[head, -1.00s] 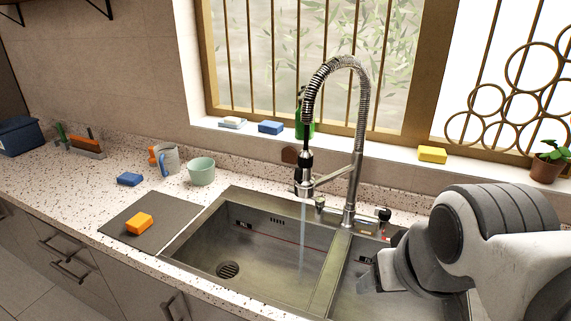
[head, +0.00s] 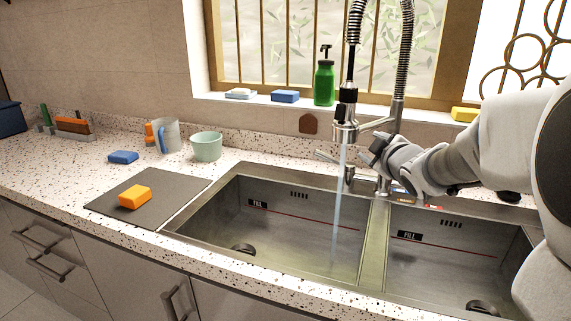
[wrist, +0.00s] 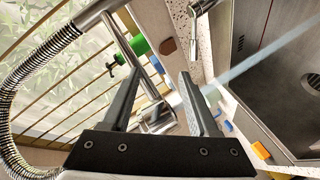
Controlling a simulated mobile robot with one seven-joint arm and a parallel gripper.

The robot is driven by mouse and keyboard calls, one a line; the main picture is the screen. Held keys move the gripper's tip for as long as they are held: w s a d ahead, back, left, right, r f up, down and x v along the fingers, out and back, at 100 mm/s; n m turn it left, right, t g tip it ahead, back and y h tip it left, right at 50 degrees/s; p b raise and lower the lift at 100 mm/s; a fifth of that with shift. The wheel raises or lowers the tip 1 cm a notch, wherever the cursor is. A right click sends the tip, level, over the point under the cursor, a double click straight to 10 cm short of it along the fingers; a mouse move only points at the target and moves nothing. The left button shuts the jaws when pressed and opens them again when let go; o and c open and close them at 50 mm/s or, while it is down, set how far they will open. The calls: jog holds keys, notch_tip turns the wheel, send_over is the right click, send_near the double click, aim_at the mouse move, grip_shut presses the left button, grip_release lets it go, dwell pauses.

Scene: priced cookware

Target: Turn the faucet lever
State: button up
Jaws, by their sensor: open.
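The chrome faucet (head: 398,95) stands behind the sink, and water falls from its spray head (head: 345,118). A thin lever (head: 328,158) sticks out to the left from a small chrome base below the spray head. My gripper (head: 368,150) is open and empty, close to the right of the lever and pointing left. In the wrist view, the two fingers (wrist: 160,80) are well apart. The lever (wrist: 194,35) appears just beyond the right fingertip; I cannot tell if they touch. The spray head (wrist: 158,118) shows between the fingers, apparently farther off.
The double sink (head: 378,245) lies below my gripper. A green soap bottle (head: 324,82) and sponges stand on the window sill. A dark mat (head: 165,192) with an orange sponge (head: 135,196), a green cup (head: 207,146) and a mug (head: 166,136) are on the left counter.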

aim_at(325, 158)
jog(key=w+a+f+n+t+y+b, duration=0.1)
jog(key=w+f+n+y+b, duration=0.15)
jog(key=f, duration=0.35)
jog(key=w+f+n+y+b, duration=0.2)
jog(key=f+n+y+b, duration=0.2)
jog(key=f, duration=0.2)
jog(key=b+x, duration=0.1)
jog(key=x, duration=1.6)
jog(key=shift+w+r+b, duration=0.15)
jog(key=shift+w+b, duration=0.2)
jog(key=shift+w, duration=0.05)
grip_shut()
